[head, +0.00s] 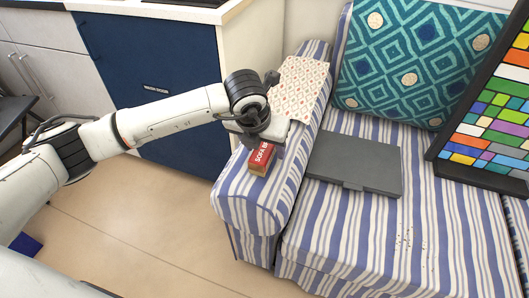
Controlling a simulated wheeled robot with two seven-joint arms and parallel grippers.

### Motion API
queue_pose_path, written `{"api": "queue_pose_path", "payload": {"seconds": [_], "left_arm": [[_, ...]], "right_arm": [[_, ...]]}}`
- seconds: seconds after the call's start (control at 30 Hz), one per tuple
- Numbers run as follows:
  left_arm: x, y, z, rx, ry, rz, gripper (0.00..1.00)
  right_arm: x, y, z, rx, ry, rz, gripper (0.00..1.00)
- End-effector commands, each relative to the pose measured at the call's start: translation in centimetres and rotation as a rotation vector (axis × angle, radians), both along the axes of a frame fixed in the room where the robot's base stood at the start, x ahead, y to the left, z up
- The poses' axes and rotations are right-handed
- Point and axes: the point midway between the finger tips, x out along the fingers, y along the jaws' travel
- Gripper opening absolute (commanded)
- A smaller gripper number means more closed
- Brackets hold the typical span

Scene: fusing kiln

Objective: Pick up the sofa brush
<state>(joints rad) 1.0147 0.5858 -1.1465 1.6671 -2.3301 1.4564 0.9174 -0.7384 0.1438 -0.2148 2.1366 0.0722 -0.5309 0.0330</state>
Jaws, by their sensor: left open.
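The sofa brush (260,161) is a small red block with white lettering that reads "SOFA B" before it is cut off. It lies on the blue-and-white striped armrest (245,204) of the sofa. My left gripper (264,142) is right at the brush's far end and hides part of it. The jaws are open. I cannot tell whether the fingers touch the brush or stand on either side of it. My right gripper is out of view.
A patterned cloth (302,82) lies on the armrest behind my gripper. A dark grey flat case (355,163) lies on the seat to the right. A teal cushion (410,60) and a colourful panel (495,115) stand behind.

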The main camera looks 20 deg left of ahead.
Motion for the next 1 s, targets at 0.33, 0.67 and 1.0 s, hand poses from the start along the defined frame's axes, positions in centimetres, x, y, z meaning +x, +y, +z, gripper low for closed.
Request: {"api": "queue_pose_path", "payload": {"seconds": [0.33, 0.67, 1.0], "left_arm": [[-0.02, 0.0, -0.1, 0.0, 0.0, 0.0, 0.57], [-0.01, 0.0, -0.44, -0.001, 0.0, 0.0, 0.57], [-0.01, 0.0, -0.42, -0.001, 0.0, 0.0, 0.55]], "right_arm": [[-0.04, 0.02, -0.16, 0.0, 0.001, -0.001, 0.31], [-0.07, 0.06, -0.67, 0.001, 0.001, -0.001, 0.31], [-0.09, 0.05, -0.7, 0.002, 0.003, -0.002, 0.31]]}}
